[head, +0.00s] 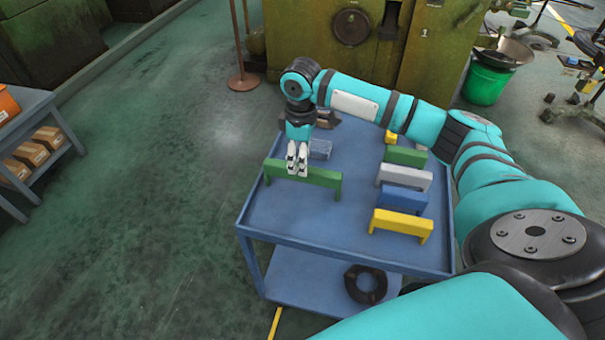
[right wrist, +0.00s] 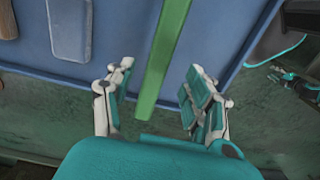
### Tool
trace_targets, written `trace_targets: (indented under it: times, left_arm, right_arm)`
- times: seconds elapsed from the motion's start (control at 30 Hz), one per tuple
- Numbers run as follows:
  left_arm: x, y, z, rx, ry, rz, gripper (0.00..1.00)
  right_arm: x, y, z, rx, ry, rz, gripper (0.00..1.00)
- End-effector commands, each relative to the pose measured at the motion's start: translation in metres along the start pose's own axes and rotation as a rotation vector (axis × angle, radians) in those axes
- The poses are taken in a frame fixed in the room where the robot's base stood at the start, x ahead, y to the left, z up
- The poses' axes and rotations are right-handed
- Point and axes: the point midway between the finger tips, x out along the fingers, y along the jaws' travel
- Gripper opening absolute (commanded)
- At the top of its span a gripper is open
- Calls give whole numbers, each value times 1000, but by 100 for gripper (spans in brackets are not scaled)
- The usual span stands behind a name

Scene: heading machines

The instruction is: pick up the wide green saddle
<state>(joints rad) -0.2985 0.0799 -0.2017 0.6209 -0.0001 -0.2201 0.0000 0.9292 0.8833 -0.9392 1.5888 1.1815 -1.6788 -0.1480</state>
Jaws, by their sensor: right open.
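The wide green saddle (head: 322,177) stands upright at the left of the blue cart's top, with a leg at each end. My right gripper (head: 297,160) points down over its left part in the head view. In the right wrist view the saddle (right wrist: 163,60) shows as a green bar running between the open fingers of my right gripper (right wrist: 158,72), with a gap on each side. I cannot tell how far the fingertips reach down past its top. My left gripper is not in view.
On the blue cart (head: 300,232), a shorter green saddle (head: 406,156), a grey one (head: 405,175), a blue one (head: 402,197) and a yellow one (head: 403,221) form a row at the right. A grey block (head: 320,147) lies behind the wide saddle. The front middle is clear.

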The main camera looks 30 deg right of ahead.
Motion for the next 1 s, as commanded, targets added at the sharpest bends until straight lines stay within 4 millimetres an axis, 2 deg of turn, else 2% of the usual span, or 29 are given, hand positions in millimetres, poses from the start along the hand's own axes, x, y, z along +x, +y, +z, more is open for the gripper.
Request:
trace_targets:
  times: [0.1, 0.37, 0.63, 0.77, 0.97, 1.0]
  left_arm:
    - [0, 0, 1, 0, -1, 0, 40]
    - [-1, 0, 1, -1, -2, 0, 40]
    - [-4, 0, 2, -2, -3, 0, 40]
    - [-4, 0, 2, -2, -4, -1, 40]
    - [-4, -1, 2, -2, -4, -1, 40]
    - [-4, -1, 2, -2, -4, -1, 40]
  right_arm:
    - [21, 0, 0, 0, -2, -1, 54]
    - [40, 0, 0, -1, 0, 0, 54]
    - [78, 2, 2, -1, -1, 0, 54]
    - [86, 3, 2, -2, 1, 2, 54]
    - [86, 3, 2, -2, 1, 2, 54]
    - [86, 3, 2, -2, 1, 2, 50]
